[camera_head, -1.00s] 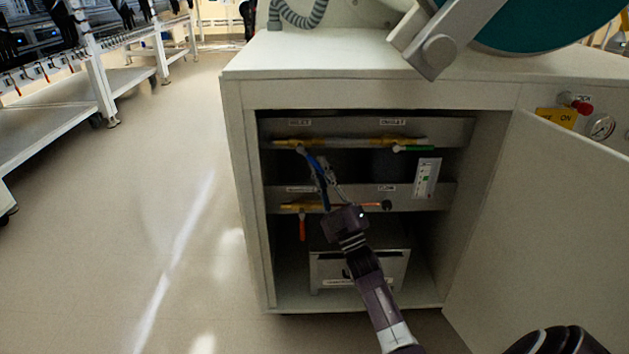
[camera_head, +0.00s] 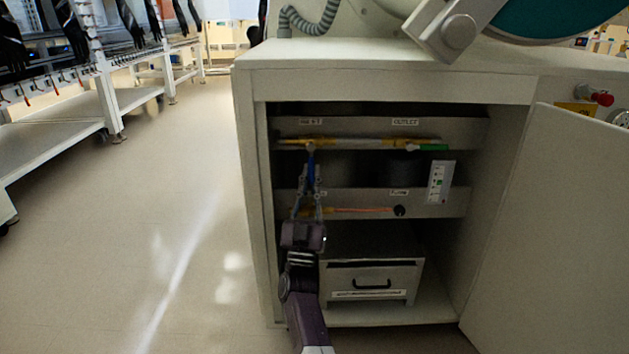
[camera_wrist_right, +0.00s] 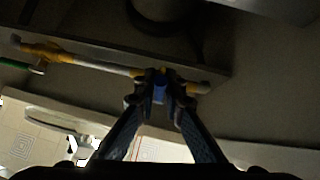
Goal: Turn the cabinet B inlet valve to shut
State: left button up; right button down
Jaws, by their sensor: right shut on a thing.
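The inlet valve shows a blue handle (camera_head: 311,163) under the yellow pipe on the upper panel, at the left, inside the open cabinet. The handle hangs about straight down, across the pipe's line. My right gripper (camera_head: 310,178) comes up from below and is shut on the blue handle. In the right wrist view the fingertips (camera_wrist_right: 161,80) close around the blue handle (camera_wrist_right: 160,93), just by the pipe. The fingers hide part of the handle. My left gripper is not in view.
A green outlet handle (camera_head: 432,147) lies along the pipe at the right. The lower panel has an orange rod with a black knob (camera_head: 399,211). A drawer box (camera_head: 373,283) stands on the cabinet floor. The cabinet door (camera_head: 560,230) stands open at the right.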

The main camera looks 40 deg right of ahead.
jog(key=shift+a+f+m+g+h, duration=0.15)
jog(key=shift+m+g+h, duration=0.15)
jog(key=shift+m, duration=0.1)
jog(key=c, duration=2)
grip_release()
